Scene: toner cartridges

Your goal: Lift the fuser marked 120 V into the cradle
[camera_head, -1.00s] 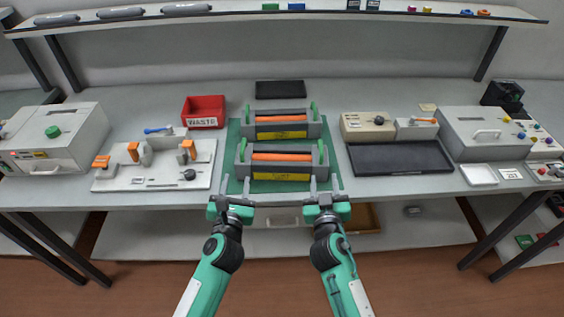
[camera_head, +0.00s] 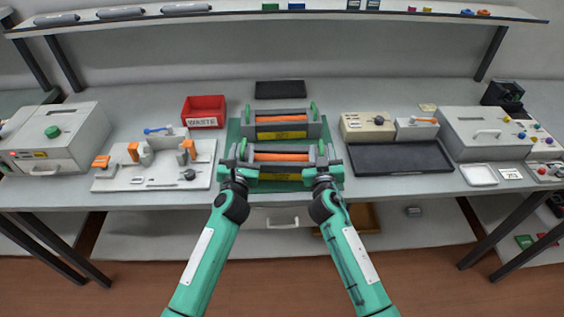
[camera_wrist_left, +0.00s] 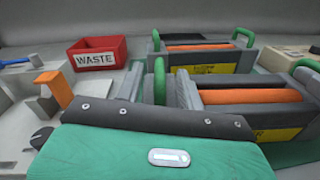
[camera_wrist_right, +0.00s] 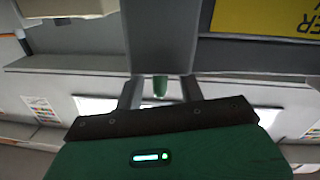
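Two grey fusers with orange rollers, yellow labels and green end handles lie on a green mat (camera_head: 338,184), one behind the other: the near fuser (camera_head: 281,157) and the far fuser (camera_head: 281,121). The voltage marks are too small to read. My left gripper (camera_head: 233,164) is open at the near fuser's left handle; in the left wrist view this green handle (camera_wrist_left: 160,82) shows between the fingers. My right gripper (camera_head: 327,162) is open at its right end, with the green handle (camera_wrist_right: 160,86) between spread fingers in the right wrist view. I cannot identify the cradle for certain.
A white fixture plate (camera_head: 140,182) with orange-topped clamps stands to the left, behind it a red WASTE bin (camera_head: 204,112). A dark empty tray (camera_head: 400,158) lies to the right, a beige box (camera_head: 366,127) behind it. A black pad (camera_head: 280,90) lies at the back.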

